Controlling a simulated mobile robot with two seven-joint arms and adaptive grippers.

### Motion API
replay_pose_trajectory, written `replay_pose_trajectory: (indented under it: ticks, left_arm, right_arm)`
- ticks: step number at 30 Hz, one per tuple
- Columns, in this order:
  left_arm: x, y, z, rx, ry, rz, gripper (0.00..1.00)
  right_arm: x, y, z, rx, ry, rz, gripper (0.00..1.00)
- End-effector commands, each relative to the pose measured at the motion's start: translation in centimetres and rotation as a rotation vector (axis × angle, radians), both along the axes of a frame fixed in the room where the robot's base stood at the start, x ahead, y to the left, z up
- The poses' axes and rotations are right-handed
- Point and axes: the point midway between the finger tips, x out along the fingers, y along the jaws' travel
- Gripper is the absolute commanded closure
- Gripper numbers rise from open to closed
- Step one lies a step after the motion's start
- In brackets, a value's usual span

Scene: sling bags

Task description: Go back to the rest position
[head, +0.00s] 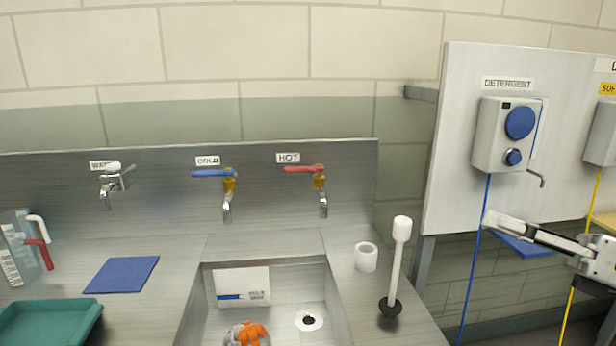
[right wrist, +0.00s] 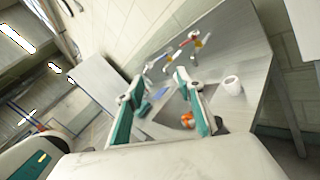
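My right gripper (head: 500,224) comes in from the right edge of the head view, in front of the white panel and below the detergent dispenser (head: 500,135). In the right wrist view its two teal-padded fingers (right wrist: 158,88) stand apart, with nothing held between them. The sink and taps show beyond and between the fingers there. My left gripper is in neither view.
A steel sink (head: 190,318) holds an orange-and-grey item (head: 247,334). Blue (head: 212,173) and red (head: 303,169) tap handles are behind it. A white cup (head: 366,257) and plunger-like tool (head: 396,268) stand right; a teal tray (head: 45,322) and blue cloth (head: 122,274) lie left.

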Motion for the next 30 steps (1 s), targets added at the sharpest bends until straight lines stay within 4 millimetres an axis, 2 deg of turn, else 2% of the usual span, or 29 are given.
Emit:
replay_pose_trajectory:
  ticks: [5,8,11,14,19,21,24,27,30]
  left_arm:
    - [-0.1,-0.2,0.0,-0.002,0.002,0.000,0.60]
    - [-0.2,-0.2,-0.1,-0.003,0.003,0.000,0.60]
    - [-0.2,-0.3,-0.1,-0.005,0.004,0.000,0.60]
    - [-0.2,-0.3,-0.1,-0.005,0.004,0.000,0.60]
    - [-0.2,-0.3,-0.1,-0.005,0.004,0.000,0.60]
    - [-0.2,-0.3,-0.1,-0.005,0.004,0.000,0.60]
    - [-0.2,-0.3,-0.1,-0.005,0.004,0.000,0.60]
    - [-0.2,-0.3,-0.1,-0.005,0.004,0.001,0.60]
    - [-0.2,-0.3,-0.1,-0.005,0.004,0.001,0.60]
  right_arm:
    - [1.8,-1.9,-1.9,0.390,0.067,-0.165,0.63]
    - [2.6,-4.1,-4.0,0.597,0.127,-0.286,0.63]
    - [3.0,-6.4,-7.4,0.789,0.206,-0.423,0.63]
    - [2.7,-8.5,-11.8,0.967,0.300,-0.576,0.63]
    - [0.1,-10.8,-21.4,1.220,0.494,-0.864,0.63]
    - [-1.8,-10.9,-25.6,1.302,0.586,-0.990,0.63]
    - [-4.9,-10.4,-30.8,1.382,0.710,-1.155,0.63]
    - [-7.5,-9.5,-34.4,1.423,0.804,-1.275,0.63]
    - [-9.7,-8.6,-36.9,1.443,0.877,-1.367,0.63]
